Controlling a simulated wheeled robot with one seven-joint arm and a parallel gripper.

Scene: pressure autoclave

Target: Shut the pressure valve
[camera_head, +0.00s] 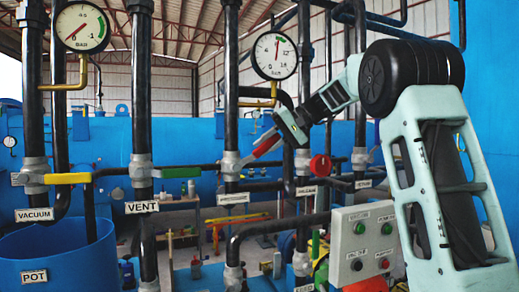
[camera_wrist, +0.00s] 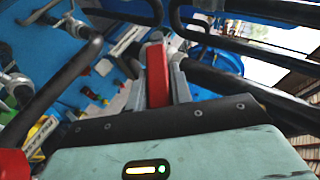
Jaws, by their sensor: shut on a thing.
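The pressure valve (camera_head: 230,168) sits on a black vertical pipe at the middle of the head view, above a small label (camera_head: 234,198) too small to read surely. Its red handle (camera_head: 263,149) slants up and to the right from the valve body. My gripper (camera_head: 272,140) is shut on the red handle near its outer end. In the wrist view, the red handle (camera_wrist: 157,72) stands between the two grey fingers of my gripper (camera_wrist: 158,92). The fingers hide part of the handle.
A yellow-handled vacuum valve (camera_head: 68,178) and green-handled vent valve (camera_head: 181,172) are to the left. A red round knob (camera_head: 319,166) is close on the right. Gauges (camera_head: 275,56) hang above. A grey control box (camera_head: 361,245) stands below my arm. Black pipes crowd the area.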

